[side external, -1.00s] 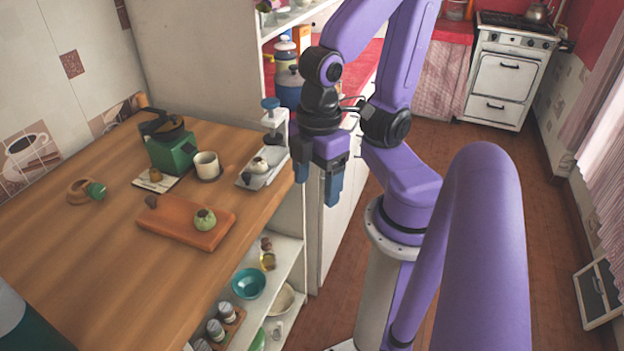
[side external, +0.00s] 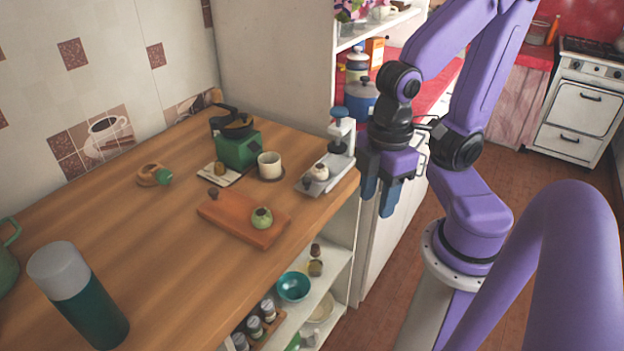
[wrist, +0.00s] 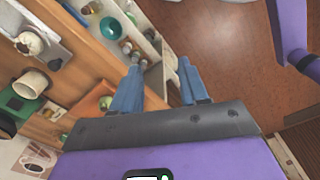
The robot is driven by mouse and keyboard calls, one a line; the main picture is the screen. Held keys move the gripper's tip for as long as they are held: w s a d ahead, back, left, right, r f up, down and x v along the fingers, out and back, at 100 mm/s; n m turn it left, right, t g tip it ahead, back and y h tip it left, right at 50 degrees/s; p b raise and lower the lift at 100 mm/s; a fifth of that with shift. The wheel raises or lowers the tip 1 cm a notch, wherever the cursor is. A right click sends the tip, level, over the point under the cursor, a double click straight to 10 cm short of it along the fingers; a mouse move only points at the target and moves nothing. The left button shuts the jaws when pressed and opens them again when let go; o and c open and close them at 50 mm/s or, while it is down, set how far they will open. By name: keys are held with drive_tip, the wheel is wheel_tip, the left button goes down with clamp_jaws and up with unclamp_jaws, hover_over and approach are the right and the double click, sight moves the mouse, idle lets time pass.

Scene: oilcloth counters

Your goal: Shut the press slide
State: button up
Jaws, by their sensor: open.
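The press (side external: 342,135) is a pale upright post with a blue knob, at the back right corner of the wooden counter. Its grey slide (side external: 309,185) is a flat tray that sticks out from the foot of the post. A small whitish round thing (side external: 320,171) with a dark top sits on it. In the wrist view the slide (wrist: 52,50) shows at the upper left. My gripper (side external: 380,196), with blue fingers, is open and empty. It hangs just right of the press, beyond the counter's edge, apart from the slide. Its fingers also show in the wrist view (wrist: 158,68).
Left of the slide stand a cream cup (side external: 269,164) and a green grinder (side external: 238,150). An orange-brown board (side external: 232,219) with a green round jar lies in front. A flask (side external: 82,300) stands front left. Open shelves (side external: 335,283) lie under the counter edge.

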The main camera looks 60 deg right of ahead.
drive_tip(key=shift+w+a, duration=0.2)
drive_tip(key=shift+w, duration=0.2)
drive_tip(key=c, duration=0.5)
drive_tip(key=w, duration=0.4)
drive_tip(key=w+a+h, duration=0.1)
drive_tip(key=w, duration=0.4)
drive_tip(key=w+a+r+h, duration=0.1)
drive_tip(key=w, duration=0.3)
drive_tip(key=shift+w+a, duration=0.2)
drive_tip(key=shift+w, duration=0.15)
clamp_jaws()
drive_tip(key=w+d+f+g+h, duration=0.1)
drive_tip(key=w+d+g+h, duration=0.1)
drive_tip(key=w, duration=0.9)
drive_tip(key=x, duration=0.9)
drive_tip(key=shift+w+d+f, duration=0.1)
drive_tip(key=shift+d+f, duration=0.15)
drive_tip(key=shift+d, duration=0.15)
drive_tip(key=d, duration=0.1)
drive_tip(key=s+d, duration=0.1)
drive_tip(key=shift+s+d+f, duration=0.15)
drive_tip(key=shift+d+f, duration=0.15)
drive_tip(key=shift+f, duration=0.05)
drive_tip(key=shift+s+d, duration=0.25)
drive_tip(key=shift+d, duration=0.25)
